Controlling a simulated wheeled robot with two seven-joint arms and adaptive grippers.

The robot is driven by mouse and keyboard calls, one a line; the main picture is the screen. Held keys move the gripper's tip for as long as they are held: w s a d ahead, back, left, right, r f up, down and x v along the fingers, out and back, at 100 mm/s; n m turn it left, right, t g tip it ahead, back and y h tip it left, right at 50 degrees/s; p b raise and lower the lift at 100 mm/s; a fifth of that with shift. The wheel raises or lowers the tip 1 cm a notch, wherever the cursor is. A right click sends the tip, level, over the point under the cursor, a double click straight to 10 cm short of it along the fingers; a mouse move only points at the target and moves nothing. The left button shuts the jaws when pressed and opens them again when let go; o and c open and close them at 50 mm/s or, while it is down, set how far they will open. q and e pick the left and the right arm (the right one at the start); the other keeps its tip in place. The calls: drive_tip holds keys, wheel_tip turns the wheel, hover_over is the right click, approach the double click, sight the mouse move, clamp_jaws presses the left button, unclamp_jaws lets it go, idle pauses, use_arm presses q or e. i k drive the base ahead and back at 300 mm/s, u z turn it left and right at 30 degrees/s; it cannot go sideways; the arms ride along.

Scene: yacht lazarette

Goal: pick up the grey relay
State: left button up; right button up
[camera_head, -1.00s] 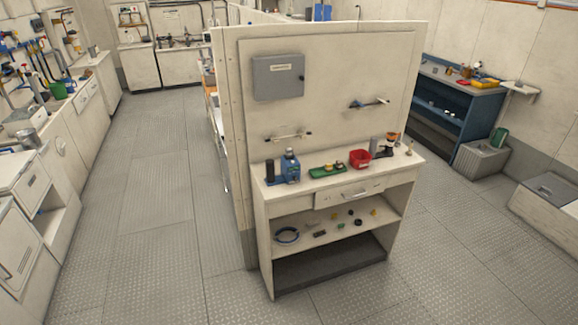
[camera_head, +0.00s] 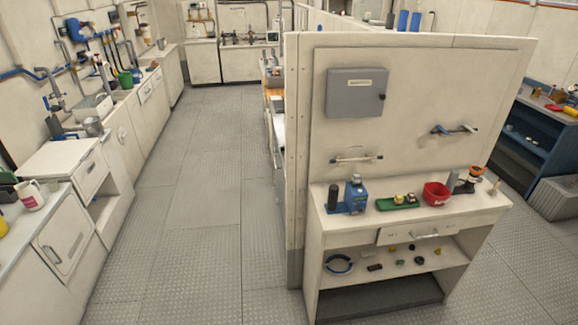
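I cannot make out a grey relay for certain in the head view. A cream workbench (camera_head: 318,235) stands against the end of a partition, right of centre. On its top are a blue device (camera_head: 356,194), a dark cylinder (camera_head: 333,198), a green tray (camera_head: 386,204) with small yellowish parts, a red bin (camera_head: 436,194) and a dark and orange item (camera_head: 470,179). Its open shelf (camera_head: 345,279) holds a blue-black ring (camera_head: 338,264) and several small dark, green and yellow parts, too small to identify. Neither of my grippers is in view.
A grey wall box (camera_head: 356,92) hangs on the partition above the bench. Cream cabinets (camera_head: 75,232) line the left side. A blue workbench (camera_head: 541,135) and a grey crate (camera_head: 556,199) are at the right. The aisle floor (camera_head: 205,190) is clear.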

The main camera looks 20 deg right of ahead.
sight(356, 178)
drive_tip(key=u, duration=0.3)
drive_tip(key=i, duration=1.9)
drive_tip(key=z, duration=1.4)
drive_tip(key=i, duration=0.55)
drive_tip(key=z, duration=0.65)
